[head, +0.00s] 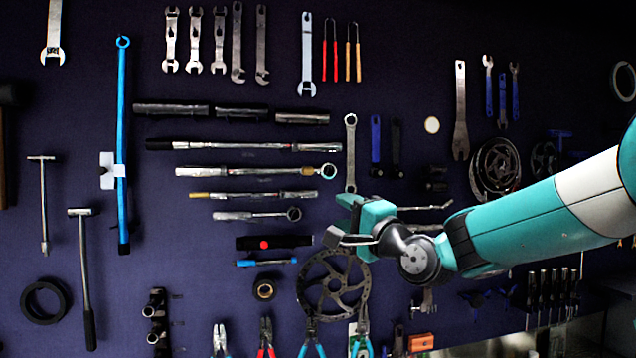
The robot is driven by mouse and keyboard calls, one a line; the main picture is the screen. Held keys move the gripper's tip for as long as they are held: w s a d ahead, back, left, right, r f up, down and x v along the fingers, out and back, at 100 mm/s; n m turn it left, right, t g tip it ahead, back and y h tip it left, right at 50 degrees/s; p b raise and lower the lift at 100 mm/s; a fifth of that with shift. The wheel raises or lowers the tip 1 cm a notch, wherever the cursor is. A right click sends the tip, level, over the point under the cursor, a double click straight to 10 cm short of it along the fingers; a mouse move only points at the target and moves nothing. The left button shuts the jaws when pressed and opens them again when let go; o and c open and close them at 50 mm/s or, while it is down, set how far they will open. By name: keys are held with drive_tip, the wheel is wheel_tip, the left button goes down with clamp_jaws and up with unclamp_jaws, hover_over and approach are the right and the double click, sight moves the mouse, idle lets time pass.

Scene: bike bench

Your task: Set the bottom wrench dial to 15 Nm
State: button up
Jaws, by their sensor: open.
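Several long wrenches hang horizontally, one above another, on the dark wall panel. The bottom wrench (250,215) is the shortest, with a silver body and a round head (294,214) at its right end. Its dial setting is too small to read. Above it hang a wrench with a yellowish left end (254,195), a silver wrench (250,172) and a black-handled wrench (240,146). My gripper (342,219) is open and empty, its fingers pointing left. In the picture it is just right of the bottom wrench's head, apart from it; depth between them is unclear.
A black bar with a red dot (274,243) and a blue-handled tool (266,262) hang below the bottom wrench. A brake disc (333,285) hangs below my gripper. A ring spanner (351,152) hangs above it. Pliers (311,338) line the lower edge.

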sight(316, 196)
drive_tip(key=p+x, duration=0.4)
drive_tip(key=x, duration=0.4)
drive_tip(key=shift+w+a+r+p, duration=0.1)
drive_tip(key=shift+r+p, duration=0.05)
drive_tip(key=shift+p, duration=0.15)
drive_tip(key=shift+w+a, duration=0.35)
drive_tip(key=shift+w, duration=0.1)
clamp_jaws()
